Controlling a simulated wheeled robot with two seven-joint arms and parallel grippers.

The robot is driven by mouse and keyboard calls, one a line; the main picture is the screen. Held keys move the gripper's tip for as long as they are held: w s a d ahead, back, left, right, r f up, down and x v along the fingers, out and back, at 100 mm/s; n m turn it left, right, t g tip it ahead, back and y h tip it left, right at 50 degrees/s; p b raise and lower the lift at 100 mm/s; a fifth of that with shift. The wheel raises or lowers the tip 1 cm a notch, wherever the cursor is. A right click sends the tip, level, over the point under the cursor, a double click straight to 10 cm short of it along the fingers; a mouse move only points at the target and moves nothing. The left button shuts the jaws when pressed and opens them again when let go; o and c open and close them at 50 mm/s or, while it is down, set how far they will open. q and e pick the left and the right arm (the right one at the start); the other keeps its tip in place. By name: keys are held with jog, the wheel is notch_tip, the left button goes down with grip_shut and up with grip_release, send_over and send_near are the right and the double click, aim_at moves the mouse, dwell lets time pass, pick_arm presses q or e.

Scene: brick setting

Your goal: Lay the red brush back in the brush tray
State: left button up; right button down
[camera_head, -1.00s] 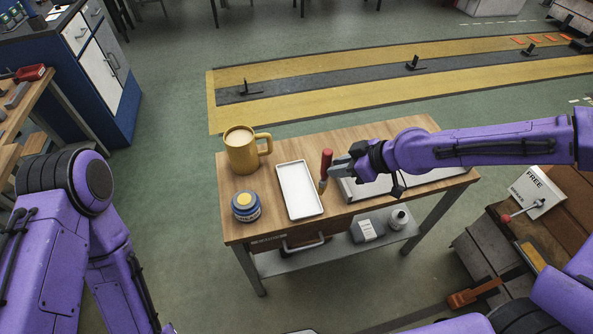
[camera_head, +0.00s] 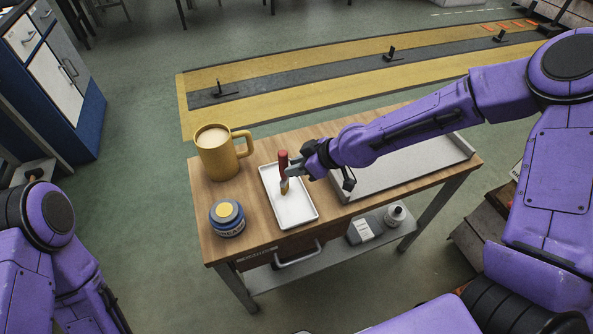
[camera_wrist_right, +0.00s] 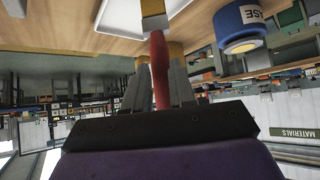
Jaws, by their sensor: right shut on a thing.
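The red brush (camera_head: 283,160) is upright with its red handle up and its yellowish tip down. My right gripper (camera_head: 289,171) is shut on its handle. The brush is over the white rectangular tray (camera_head: 299,212) on the wooden table; I cannot tell whether its tip touches the tray floor. In the right wrist view the red handle (camera_wrist_right: 159,72) sits between the fingers of my right gripper (camera_wrist_right: 160,85), and part of the white tray (camera_wrist_right: 118,18) shows beyond the tip. My left gripper is out of view; only its arm shows.
A yellow mug (camera_head: 217,158) with a light brown drink stands left of the tray, and a blue jar (camera_head: 227,222) stands front left. A larger grey tray (camera_head: 385,184) lies to the right under my right arm. A lower shelf (camera_head: 330,262) holds bottles.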

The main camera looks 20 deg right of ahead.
jog(key=shift+s, duration=0.3)
jog(key=c, duration=0.9)
grip_release()
jog(key=shift+w+f, duration=0.1)
jog(key=shift+w, duration=0.05)
jog(key=shift+c, duration=0.2)
jog(key=p+v, duration=0.3)
jog(key=v, duration=0.9)
jog(key=shift+r, duration=0.25)
